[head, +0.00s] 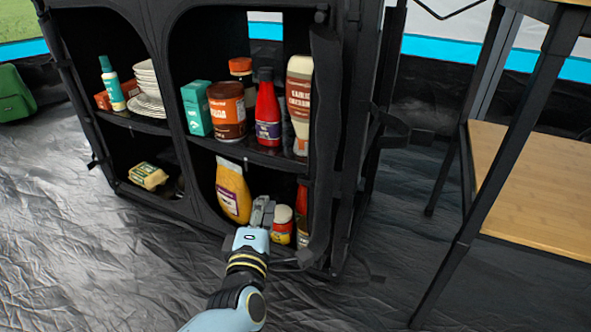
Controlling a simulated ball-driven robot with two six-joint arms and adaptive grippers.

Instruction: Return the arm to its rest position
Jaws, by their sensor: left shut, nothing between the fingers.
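My left gripper (262,211) is shut and empty. It is at the opening of the lower right compartment of the black fabric cupboard (184,106). I cannot tell whether the fingers touch either one. My left forearm comes up from the bottom of the picture. My right gripper is not in view.
The upper right shelf holds a teal box (196,108), a brown tin (227,111), a red bottle (267,108) and a sauce bottle (299,104). Plates (147,90) stand on the upper left shelf. A wooden-topped table (535,190) is at right. The floor (90,235) at left is clear.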

